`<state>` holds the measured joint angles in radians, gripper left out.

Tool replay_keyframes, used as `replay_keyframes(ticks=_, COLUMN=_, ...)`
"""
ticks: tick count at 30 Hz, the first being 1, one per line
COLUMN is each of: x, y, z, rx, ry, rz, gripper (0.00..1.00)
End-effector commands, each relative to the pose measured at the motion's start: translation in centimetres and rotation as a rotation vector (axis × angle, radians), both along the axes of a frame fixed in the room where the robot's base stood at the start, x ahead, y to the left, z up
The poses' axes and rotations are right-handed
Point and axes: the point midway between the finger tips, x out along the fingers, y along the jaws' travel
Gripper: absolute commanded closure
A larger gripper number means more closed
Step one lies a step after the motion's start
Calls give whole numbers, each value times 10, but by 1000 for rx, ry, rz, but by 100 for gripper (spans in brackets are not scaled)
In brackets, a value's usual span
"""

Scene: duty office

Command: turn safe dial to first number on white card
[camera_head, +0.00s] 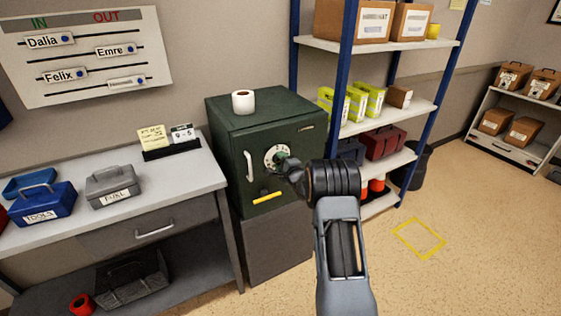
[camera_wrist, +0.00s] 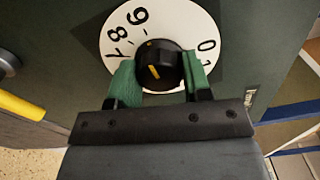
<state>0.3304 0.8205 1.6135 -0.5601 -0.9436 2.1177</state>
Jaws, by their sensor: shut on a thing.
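The green safe (camera_head: 262,150) stands between the desk and the shelf, door closed. Its white dial (camera_head: 276,157) also shows in the wrist view (camera_wrist: 113,28), with black digits around the rim. A black knob (camera_wrist: 160,60) with a yellow pointer line sits at its centre; I cannot tell which digit the pointer marks. My gripper (camera_wrist: 158,80) is shut on the knob, its green fingers on either side; it also shows in the head view (camera_head: 285,166). They hide the dial's lower part in the wrist view. The white card (camera_head: 182,133) stands on the desk and appears to read 9 - 5.
A yellow card (camera_head: 152,138) stands beside the white card. A paper roll (camera_head: 243,101) sits on the safe. The safe door has a pale handle (camera_head: 248,166) and a yellow bar (camera_head: 266,198). A blue-framed shelf (camera_head: 350,45) stands close at right.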

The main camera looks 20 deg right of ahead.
Motion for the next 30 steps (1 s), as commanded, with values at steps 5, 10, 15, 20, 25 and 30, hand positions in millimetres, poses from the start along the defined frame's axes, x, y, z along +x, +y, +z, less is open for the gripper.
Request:
replay_keyframes(ticks=5, x=0, y=0, z=0, rx=17, ry=2, rz=1, gripper=79)
replay_keyframes(ticks=10, x=0, y=0, z=0, rx=20, ry=2, rz=1, gripper=79)
replay_keyframes(ticks=15, x=0, y=0, z=0, rx=20, ry=2, rz=1, gripper=79)
replay_keyframes(ticks=20, x=0, y=0, z=0, rx=19, ry=2, rz=0, gripper=42)
replay_keyframes(ticks=25, x=0, y=0, z=0, rx=18, ry=2, rz=0, gripper=30)
replay_keyframes(ticks=30, x=0, y=0, z=0, rx=18, ry=2, rz=0, gripper=30)
